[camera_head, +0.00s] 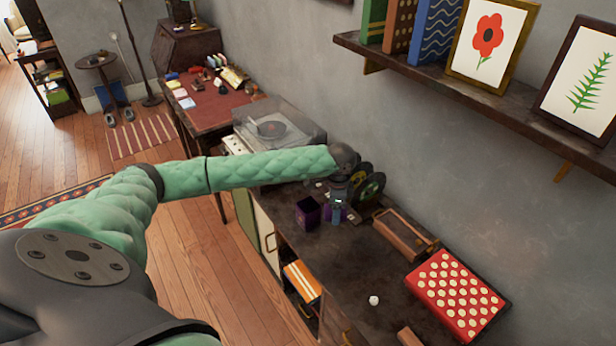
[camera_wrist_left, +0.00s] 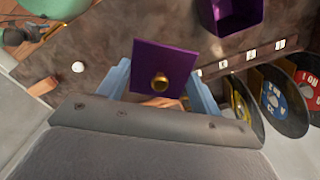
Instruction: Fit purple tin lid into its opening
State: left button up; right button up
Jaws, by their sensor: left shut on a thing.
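The purple tin lid (camera_wrist_left: 147,66) is a flat square with a brass knob, and my left gripper (camera_head: 337,204) is shut on it. In the left wrist view the lid sits between the two pale blue fingers. The open purple tin (camera_head: 307,213) stands on the dark cabinet top (camera_head: 335,262), just left of my left gripper in the head view. It also shows in the left wrist view (camera_wrist_left: 238,16), cut off by the top edge. The lid is apart from the tin in the wrist view; its height above the cabinet is hard to tell. My right gripper is out of view.
Records (camera_head: 370,187) stand upright close behind my left gripper. A wooden tray-like frame (camera_head: 403,236), a red box with pale dots (camera_head: 455,294) and a small white ball (camera_head: 374,300) lie to the right. A record player (camera_head: 270,129) stands beyond. The cabinet's front middle is mostly clear.

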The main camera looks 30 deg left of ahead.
pick_arm(q)
jog(key=w+a+r+m+p, duration=0.1)
jog(key=w+a+m+p, duration=0.2)
jog(key=a+m+p, duration=0.5)
jog(key=a+f+m+b, duration=0.2)
jog(key=a+f+b, duration=0.2)
jog(key=f+b, duration=0.1)
jog(key=shift+w+a+m, duration=0.15)
jog(key=shift+w+m, duration=0.05)
jog(key=shift+m, duration=0.1)
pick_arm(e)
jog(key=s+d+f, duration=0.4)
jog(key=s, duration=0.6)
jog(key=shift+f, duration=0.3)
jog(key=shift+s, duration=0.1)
pick_arm(q)
jog(key=shift+r, duration=0.1)
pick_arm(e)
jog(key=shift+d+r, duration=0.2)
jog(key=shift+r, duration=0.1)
pick_arm(q)
jog(key=shift+p, duration=0.4)
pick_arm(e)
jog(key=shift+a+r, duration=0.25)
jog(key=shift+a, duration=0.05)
pick_arm(q)
jog(key=shift+f, duration=0.35)
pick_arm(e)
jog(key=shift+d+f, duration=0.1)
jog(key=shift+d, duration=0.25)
